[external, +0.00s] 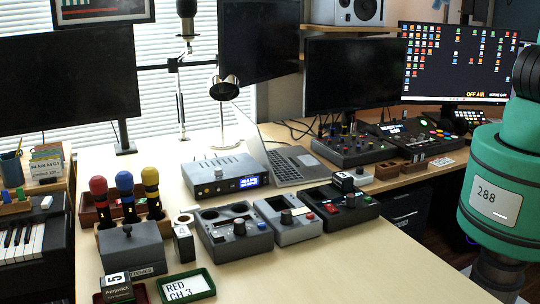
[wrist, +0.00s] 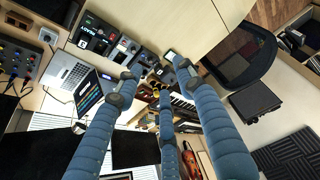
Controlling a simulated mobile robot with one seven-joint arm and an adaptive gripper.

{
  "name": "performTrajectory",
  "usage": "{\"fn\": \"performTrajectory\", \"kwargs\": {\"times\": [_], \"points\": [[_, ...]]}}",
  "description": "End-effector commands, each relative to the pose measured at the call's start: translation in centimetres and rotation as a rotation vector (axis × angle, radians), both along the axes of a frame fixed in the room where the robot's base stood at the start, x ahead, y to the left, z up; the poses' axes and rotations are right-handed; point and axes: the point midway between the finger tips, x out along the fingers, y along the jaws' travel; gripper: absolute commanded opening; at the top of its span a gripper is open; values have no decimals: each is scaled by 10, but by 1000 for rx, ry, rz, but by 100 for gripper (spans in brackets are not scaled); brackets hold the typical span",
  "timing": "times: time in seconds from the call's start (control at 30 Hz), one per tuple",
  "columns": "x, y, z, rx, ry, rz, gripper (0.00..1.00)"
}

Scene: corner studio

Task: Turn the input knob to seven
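Several desk boxes carry knobs, and I cannot read which one is the input knob. Black knobs stand on the grey box with round recesses (external: 236,242), the middle grey box (external: 296,231) and the dark box with a red part (external: 343,215). A silver unit (external: 204,179) with a lit blue display has a small front knob (external: 218,173). Knob settings are too small to read. My gripper (wrist: 155,76) shows three blue fingers spread apart, with nothing between them, over the desk area in the wrist view. In the external view only my teal arm shows at the right edge.
A laptop (external: 293,164), mixer consoles (external: 352,149) and monitors stand behind. The front right desktop (external: 385,260) is clear.

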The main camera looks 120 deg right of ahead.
Motion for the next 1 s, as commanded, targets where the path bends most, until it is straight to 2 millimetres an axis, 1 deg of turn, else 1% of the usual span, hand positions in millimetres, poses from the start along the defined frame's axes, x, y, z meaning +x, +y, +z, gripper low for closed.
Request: {"fn": "performTrajectory", "kwargs": {"times": [0.03,0.27,0.53,0.77,1.0], "points": [[12,-8,-1,2,13,-14,38],[64,-46,-3,10,54,-66,38],[121,-99,-19,24,105,-125,38],[165,-152,-42,40,148,-175,38],[206,-214,-77,61,189,-229,38]]}}
